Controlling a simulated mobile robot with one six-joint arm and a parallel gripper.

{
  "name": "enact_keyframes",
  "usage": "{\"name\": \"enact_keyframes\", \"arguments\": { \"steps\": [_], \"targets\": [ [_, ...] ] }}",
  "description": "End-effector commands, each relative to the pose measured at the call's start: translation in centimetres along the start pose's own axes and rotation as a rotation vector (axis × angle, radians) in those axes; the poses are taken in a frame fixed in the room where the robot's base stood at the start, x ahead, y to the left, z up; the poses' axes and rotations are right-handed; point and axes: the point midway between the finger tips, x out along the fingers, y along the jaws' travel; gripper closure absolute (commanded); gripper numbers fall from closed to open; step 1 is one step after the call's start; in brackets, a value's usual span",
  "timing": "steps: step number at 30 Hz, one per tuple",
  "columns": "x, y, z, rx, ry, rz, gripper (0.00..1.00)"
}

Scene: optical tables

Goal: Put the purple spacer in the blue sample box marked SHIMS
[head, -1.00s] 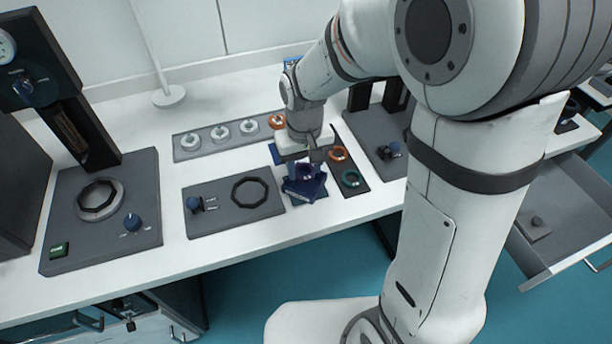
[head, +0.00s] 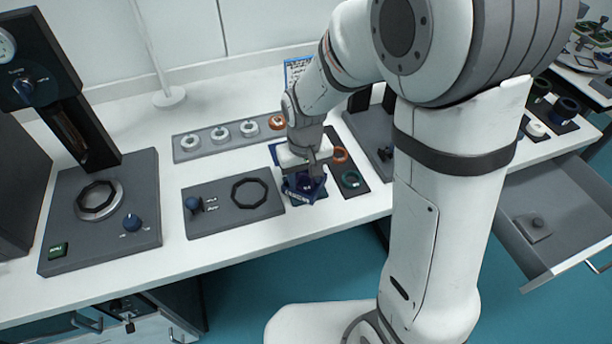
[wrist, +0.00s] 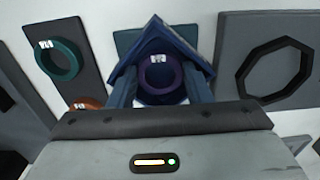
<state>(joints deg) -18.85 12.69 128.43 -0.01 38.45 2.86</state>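The purple spacer (wrist: 160,75) is a ring with a white tag, seen inside the outline of the blue sample box (wrist: 183,43) in the wrist view. In the head view the dark blue box (head: 298,197) is turned at an angle near the table's front edge, with pale lettering on its front. My gripper (head: 304,176) is right above and within the box outline. In the wrist view my gripper (wrist: 160,72) is centred on the spacer, with the spacer between two finger-like sides. I cannot tell whether they press on it. My gripper body hides the near part of the box.
A grey plate with an orange ring (head: 340,155) and a green ring (head: 352,179) lies right of the box. A grey panel with an octagonal ring (head: 250,193) lies left. A rack of rings (head: 220,132) stands behind. An open drawer (head: 540,215) is at the right.

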Motion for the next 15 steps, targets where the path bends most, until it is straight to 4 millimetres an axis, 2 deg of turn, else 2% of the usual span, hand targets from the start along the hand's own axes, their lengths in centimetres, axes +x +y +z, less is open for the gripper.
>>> {"name": "enact_keyframes", "arguments": {
  "steps": [1, 5, 15],
  "targets": [
    [0.4, 0.0, 0.4, 0.0, -0.014, 0.001, 0.47],
    [-0.8, 0.0, 0.3, 0.0, -0.011, 0.0, 0.47],
    [-8.3, 0.0, 0.1, 0.001, -0.003, 0.0, 0.47]
  ]
}}
